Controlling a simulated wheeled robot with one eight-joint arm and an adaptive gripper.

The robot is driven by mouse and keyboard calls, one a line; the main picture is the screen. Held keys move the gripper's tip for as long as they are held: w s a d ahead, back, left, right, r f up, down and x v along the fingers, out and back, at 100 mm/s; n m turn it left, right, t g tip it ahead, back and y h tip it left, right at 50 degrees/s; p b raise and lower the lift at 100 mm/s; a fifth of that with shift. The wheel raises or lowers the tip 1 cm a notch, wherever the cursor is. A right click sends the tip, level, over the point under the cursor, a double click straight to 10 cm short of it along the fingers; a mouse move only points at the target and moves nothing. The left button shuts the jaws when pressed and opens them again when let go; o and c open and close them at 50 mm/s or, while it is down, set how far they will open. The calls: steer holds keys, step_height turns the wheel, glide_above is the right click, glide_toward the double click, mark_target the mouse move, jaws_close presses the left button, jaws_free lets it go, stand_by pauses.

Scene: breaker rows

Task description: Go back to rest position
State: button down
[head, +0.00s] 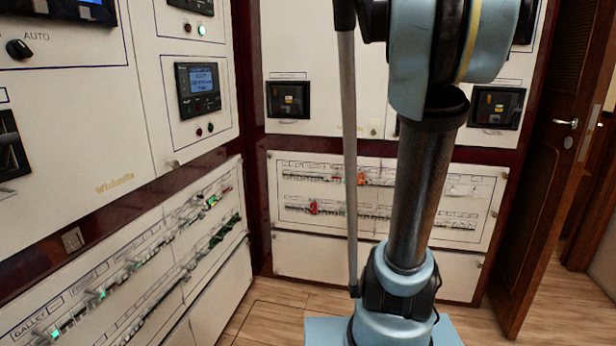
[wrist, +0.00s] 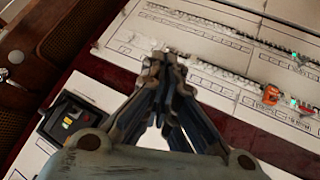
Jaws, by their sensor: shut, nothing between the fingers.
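My gripper (wrist: 164,62) shows in the wrist view with its fingertips together, shut and empty. It points toward a white breaker panel (wrist: 215,75) with rows of small breakers; I cannot tell whether the tips touch it. In the head view my gripper is out of sight, and my own arm stands in front of the back wall. The back breaker panel (head: 468,205) has two rows of breakers, partly hidden behind my arm. Orange-red pieces sit on the upper row (head: 361,178) and the lower row (head: 313,207).
A left breaker panel (head: 215,275) has green lights along its rows. Dark breaker units (head: 288,99) and a display meter (head: 198,90) are set in the walls. A wooden door (head: 545,150) stands at the right. Some wooden floor (head: 265,322) is clear.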

steer(key=s+a+f+n+g+y, duration=0.2)
steer(key=s+a+f+y, duration=0.1)
steer(key=s+a+f, duration=0.6)
steer(key=s+a+f+n+g+y, duration=0.2)
steer(key=s+a+f, duration=0.7)
steer(key=s+a, duration=0.5)
steer(key=shift+s+a+f+n+y, duration=0.3)
steer(key=shift+s+y, duration=0.6)
steer(key=shift+s, duration=0.3)
steer(key=shift+w+f, duration=0.2)
steer(key=shift+w, duration=0.3)
